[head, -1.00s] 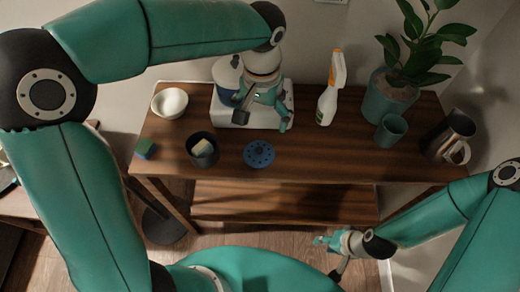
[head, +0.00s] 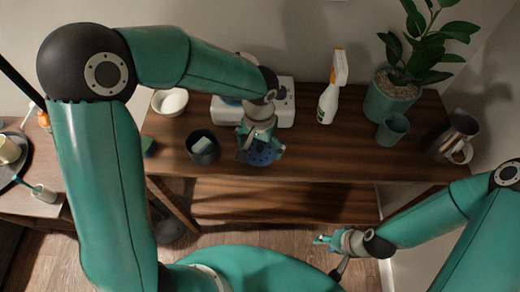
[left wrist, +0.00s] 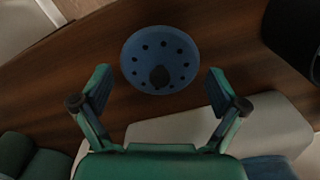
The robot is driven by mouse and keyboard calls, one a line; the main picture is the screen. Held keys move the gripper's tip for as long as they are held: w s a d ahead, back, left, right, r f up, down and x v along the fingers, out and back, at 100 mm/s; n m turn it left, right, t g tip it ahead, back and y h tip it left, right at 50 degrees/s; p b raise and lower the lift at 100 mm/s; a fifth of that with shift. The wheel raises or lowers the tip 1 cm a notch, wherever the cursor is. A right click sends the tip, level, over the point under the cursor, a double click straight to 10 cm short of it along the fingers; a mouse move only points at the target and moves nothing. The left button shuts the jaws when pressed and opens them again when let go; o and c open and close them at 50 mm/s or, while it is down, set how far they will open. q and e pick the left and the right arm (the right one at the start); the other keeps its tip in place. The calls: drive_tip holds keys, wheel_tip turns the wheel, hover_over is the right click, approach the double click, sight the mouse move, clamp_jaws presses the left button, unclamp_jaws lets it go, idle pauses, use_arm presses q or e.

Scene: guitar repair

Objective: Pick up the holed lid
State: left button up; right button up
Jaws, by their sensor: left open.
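The holed lid (head: 264,158) is a round blue disc with a ring of small holes and a dark central knob. It lies flat on the wooden table and is partly hidden by my left gripper in the head view. My left gripper (head: 258,150) is over it, pointing down, open and empty. In the left wrist view the lid (left wrist: 160,52) lies between and just beyond the spread fingertips of the left gripper (left wrist: 158,85), apart from them. My right gripper (head: 328,256) is open and empty, low in front of the table.
A dark cup (head: 203,150) with a block inside stands left of the lid. A white device (head: 285,105) is behind it. A white bowl (head: 168,102), spray bottle (head: 328,103), teal mug (head: 391,129), potted plant (head: 388,98) and metal jug (head: 453,140) stand around. The table right of the lid is clear.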

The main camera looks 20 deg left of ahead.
use_arm(q)
drive_tip(key=c, duration=1.2)
drive_tip(key=shift+s+f, duration=0.15)
drive_tip(key=shift+s, duration=0.05)
clamp_jaws()
